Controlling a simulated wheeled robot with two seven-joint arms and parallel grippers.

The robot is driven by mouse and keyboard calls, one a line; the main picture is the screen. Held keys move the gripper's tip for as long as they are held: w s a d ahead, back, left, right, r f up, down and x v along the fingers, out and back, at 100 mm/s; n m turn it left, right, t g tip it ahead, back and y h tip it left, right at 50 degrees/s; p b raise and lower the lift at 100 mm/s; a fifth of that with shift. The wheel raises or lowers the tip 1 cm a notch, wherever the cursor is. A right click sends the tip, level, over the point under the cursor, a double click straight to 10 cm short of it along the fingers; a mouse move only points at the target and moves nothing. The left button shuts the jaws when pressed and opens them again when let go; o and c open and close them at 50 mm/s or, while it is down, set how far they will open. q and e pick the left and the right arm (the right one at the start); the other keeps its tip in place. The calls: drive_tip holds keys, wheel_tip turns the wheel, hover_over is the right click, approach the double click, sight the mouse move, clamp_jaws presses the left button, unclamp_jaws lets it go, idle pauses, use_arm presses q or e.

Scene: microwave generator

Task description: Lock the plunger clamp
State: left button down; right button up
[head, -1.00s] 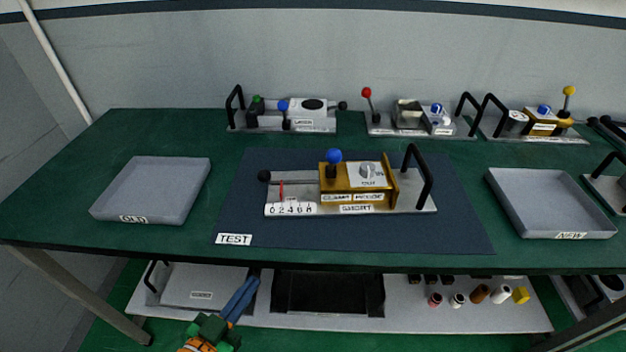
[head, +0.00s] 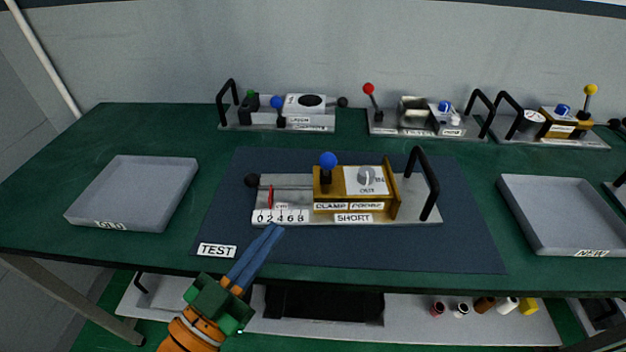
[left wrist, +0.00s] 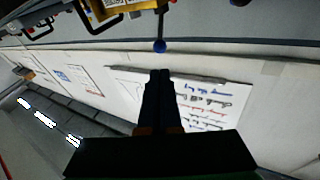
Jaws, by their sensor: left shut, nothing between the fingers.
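A test unit stands on the dark blue mat (head: 230,190) in the middle of the table. It has a grey base, a brass block (head: 325,186) labelled CLAMP and PROBE, and a SHORT label. The clamp lever with a blue ball (head: 328,160) stands upright on the block. A plunger rod with a black knob (head: 252,181) points left, above a 0-to-8 scale (head: 281,216) with a red pointer. My left gripper (head: 276,230) is shut and empty, its blue fingertips just in front of the scale in the head view. It also shows in the left wrist view (left wrist: 160,75).
A grey OLD tray (head: 135,192) lies at left and a grey NEW tray (head: 565,215) at right. Several other lever units stand along the back edge. A black handle (head: 425,183) rises at the unit's right end. A lower shelf holds small cylinders.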

sight(323, 168)
use_arm(q)
drive_tip(key=p+x, duration=0.1)
drive_tip(key=x, duration=1)
drive_tip(key=shift+w+d+r, duration=0.1)
drive_tip(key=shift+w+r, duration=0.05)
drive_tip(key=shift+w, duration=0.1)
drive_tip(key=shift+w+d, duration=0.2)
drive_tip(key=shift+w, duration=0.15)
